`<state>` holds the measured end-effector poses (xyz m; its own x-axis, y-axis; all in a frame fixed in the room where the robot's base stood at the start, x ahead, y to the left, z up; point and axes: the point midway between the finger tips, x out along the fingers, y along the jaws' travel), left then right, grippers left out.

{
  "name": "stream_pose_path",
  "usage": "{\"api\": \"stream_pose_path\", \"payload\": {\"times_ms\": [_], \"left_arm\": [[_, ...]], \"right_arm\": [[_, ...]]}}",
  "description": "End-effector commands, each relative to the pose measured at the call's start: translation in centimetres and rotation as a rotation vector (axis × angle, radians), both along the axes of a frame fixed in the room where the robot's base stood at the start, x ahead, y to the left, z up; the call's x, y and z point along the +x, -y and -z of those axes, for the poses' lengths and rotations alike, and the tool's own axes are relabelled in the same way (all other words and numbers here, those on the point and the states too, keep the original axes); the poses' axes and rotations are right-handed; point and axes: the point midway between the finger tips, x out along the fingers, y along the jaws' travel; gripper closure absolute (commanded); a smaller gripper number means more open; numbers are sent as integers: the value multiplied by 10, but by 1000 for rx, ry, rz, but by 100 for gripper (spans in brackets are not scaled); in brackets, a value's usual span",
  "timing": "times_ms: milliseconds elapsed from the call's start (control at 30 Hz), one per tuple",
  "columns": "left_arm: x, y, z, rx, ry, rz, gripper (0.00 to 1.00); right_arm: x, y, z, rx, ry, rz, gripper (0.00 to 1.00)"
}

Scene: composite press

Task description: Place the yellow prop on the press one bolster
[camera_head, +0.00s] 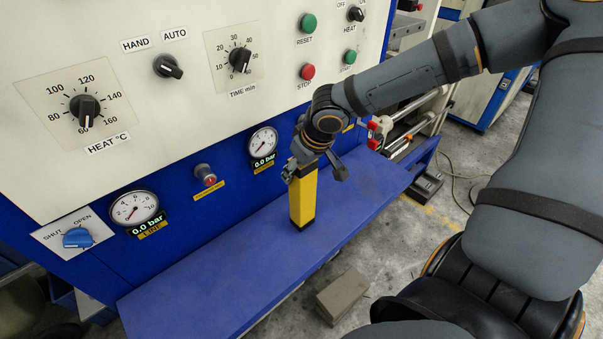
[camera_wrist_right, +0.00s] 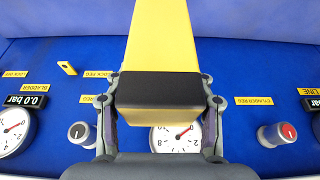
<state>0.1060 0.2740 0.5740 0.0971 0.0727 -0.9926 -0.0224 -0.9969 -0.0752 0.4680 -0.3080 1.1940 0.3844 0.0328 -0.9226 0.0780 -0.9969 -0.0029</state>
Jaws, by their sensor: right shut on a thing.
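The yellow prop (camera_head: 303,198) is an upright yellow bar with black ends. Its lower end is at the blue shelf in front of the press panel; I cannot tell whether it touches. My right gripper (camera_head: 301,168) is shut on its upper part. In the right wrist view the yellow prop (camera_wrist_right: 160,35) runs up the picture, its black end (camera_wrist_right: 158,90) between the fingers of my right gripper (camera_wrist_right: 160,103). The press one bolster cannot be made out. My left gripper is not in view.
The blue shelf (camera_head: 220,265) is otherwise clear. Behind it stands the control panel (camera_head: 150,95) with knobs, gauges (camera_head: 134,208) and a blue shut/open valve knob (camera_head: 77,238). A grey block (camera_head: 342,295) lies on the floor. Red-tipped parts (camera_head: 375,134) are right of the gripper.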

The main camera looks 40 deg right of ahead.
Motion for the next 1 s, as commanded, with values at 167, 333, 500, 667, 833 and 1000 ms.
{"api": "stream_pose_path", "payload": {"times_ms": [167, 333, 500, 667, 833, 1000], "left_arm": [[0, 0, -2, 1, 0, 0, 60], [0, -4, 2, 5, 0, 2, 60], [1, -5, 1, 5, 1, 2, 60], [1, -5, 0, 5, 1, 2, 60], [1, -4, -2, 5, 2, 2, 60], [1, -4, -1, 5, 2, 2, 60]], "right_arm": [[0, 0, -2, 1, 1, 0, 100], [0, 0, 3, 1, 0, 0, 100], [0, 0, 2, 1, -1, 0, 23], [0, 0, 2, 1, -1, 0, 23], [0, 0, -1, 1, -1, 0, 23], [-6, -1, -18, 8, 6, 1, 23]]}}
